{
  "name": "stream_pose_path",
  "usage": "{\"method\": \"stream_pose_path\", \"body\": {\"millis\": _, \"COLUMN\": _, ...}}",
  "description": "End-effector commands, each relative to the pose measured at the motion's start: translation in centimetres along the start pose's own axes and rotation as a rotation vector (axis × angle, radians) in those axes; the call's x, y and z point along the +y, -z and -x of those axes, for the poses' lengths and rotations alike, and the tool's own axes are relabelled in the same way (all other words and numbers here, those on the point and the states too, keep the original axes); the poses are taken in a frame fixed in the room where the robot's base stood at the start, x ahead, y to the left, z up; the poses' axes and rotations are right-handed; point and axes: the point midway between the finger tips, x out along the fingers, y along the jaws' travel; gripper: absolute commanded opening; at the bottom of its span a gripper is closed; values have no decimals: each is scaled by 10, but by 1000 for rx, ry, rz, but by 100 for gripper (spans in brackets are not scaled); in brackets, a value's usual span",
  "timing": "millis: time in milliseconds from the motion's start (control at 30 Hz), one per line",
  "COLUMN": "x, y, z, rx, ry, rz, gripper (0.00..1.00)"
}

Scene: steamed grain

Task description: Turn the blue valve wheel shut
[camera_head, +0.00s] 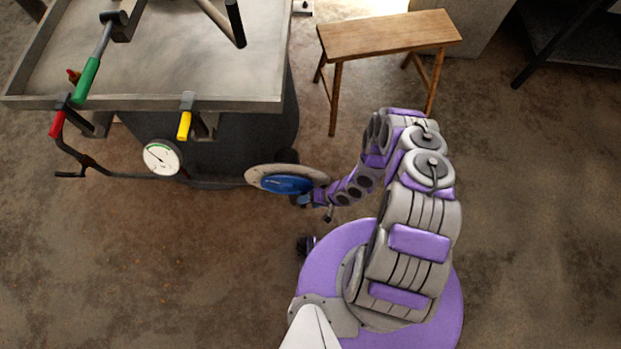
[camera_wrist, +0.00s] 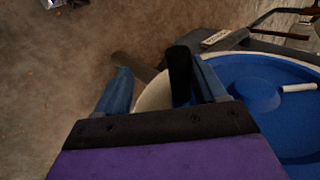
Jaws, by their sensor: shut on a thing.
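The blue valve wheel (camera_head: 284,184) has a blue centre and a pale rim and sits low beside the vat, left of my arm in the head view. In the wrist view the blue wheel (camera_wrist: 262,96) fills the right side. My gripper (camera_head: 311,198) is at the wheel's right edge. In the wrist view my gripper (camera_wrist: 161,72) has its two blue-grey fingers either side of a dark upright grip (camera_wrist: 180,75) and part of the pale rim. It is shut on the wheel there. The exact contact between fingers and grip is hard to see.
A round white gauge (camera_head: 162,157) stands left of the wheel on a pipe. A metal-topped vat (camera_head: 200,60) with red, green and yellow handles is behind. A wooden bench (camera_head: 388,35) stands at back right. The floor in front is clear.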

Motion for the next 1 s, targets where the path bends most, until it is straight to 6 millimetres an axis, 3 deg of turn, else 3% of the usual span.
{"method": "stream_pose_path", "body": {"millis": 267, "x": 4, "y": 4, "z": 13, "rx": 8, "ry": -8, "rz": -7, "gripper": 50}}
{"method": "stream_pose_path", "body": {"millis": 400, "x": 3, "y": 3, "z": 38, "rx": 9, "ry": -8, "rz": -9, "gripper": 50}}
{"method": "stream_pose_path", "body": {"millis": 567, "x": 4, "y": 4, "z": 75, "rx": 11, "ry": -8, "rz": -11, "gripper": 62}}
{"method": "stream_pose_path", "body": {"millis": 600, "x": 4, "y": 3, "z": 84, "rx": 9, "ry": -7, "rz": -11, "gripper": 51}}
{"method": "stream_pose_path", "body": {"millis": 633, "x": 4, "y": 2, "z": 91, "rx": 9, "ry": -5, "rz": -10, "gripper": 50}}
{"method": "stream_pose_path", "body": {"millis": 800, "x": 2, "y": 2, "z": 127, "rx": 8, "ry": -3, "rz": -4, "gripper": 50}}
{"method": "stream_pose_path", "body": {"millis": 1000, "x": -1, "y": 1, "z": 157, "rx": 5, "ry": -7, "rz": -2, "gripper": 50}}
